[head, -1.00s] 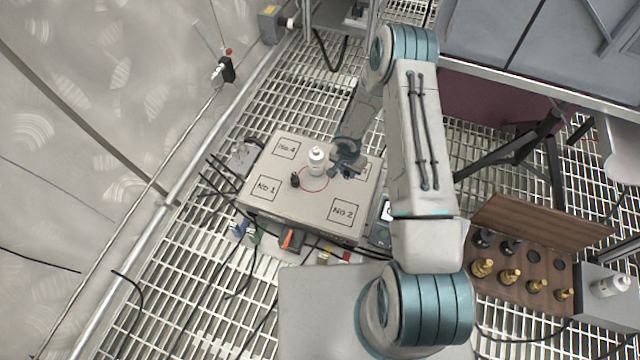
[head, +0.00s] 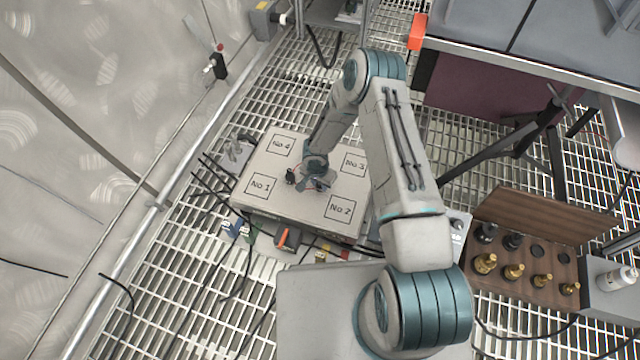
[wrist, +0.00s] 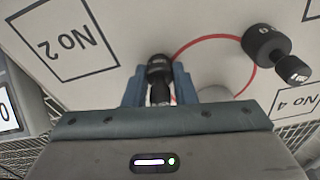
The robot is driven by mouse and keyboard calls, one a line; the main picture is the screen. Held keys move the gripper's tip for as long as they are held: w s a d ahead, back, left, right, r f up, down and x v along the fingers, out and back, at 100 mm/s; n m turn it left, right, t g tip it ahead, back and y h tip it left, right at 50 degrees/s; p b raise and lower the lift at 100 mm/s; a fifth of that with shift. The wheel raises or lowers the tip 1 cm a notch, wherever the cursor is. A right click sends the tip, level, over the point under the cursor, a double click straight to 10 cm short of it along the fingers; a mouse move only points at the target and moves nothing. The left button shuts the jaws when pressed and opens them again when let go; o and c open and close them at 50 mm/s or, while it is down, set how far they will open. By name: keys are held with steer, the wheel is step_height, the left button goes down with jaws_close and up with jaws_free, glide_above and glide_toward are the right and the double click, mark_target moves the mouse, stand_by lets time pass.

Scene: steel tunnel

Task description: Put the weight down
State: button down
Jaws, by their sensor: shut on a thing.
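My gripper (wrist: 160,88) is shut on a black weight (wrist: 158,68), which shows between the two blue-grey fingers in the wrist view. In the head view my gripper (head: 313,182) is over the middle of the beige box top (head: 300,152), low and close to it. I cannot tell whether the held weight touches the surface. A second black weight (wrist: 263,42) with a knob stands at the red circle (wrist: 214,38); it also shows in the head view (head: 291,176), left of my gripper. Marked squares No 1 to No 4 surround the circle.
Cables cross the grating left of the box.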

steer(key=shift+f, duration=0.15)
steer(key=c, duration=1.2)
jaws_free()
